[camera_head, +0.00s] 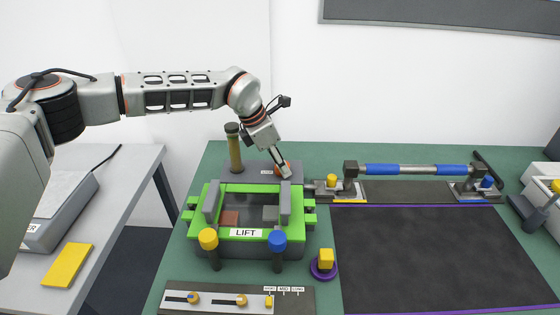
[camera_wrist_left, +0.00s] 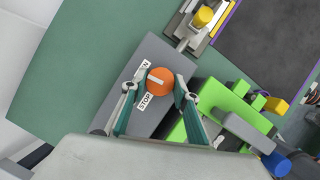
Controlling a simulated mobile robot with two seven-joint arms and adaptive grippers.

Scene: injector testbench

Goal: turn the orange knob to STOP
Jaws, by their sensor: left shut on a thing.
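The orange knob (camera_wrist_left: 160,81) sits on a grey panel (camera_wrist_left: 155,50) and bears a pale mark. A STOP label (camera_wrist_left: 145,103) lies beside it, and a second label (camera_wrist_left: 146,66), only partly legible, is on its other side. My left gripper (camera_wrist_left: 157,90) has its fingers on either side of the knob and is shut on it. In the head view the left gripper (camera_head: 284,170) points down at the knob (camera_head: 289,164), which is partly hidden behind the fingers. My right gripper is not in view.
The green LIFT fixture (camera_head: 205,222) stands just in front of the panel. A blue-gripped bar (camera_head: 412,168) lies to the right. The dark mat (camera_head: 440,250) is clear.

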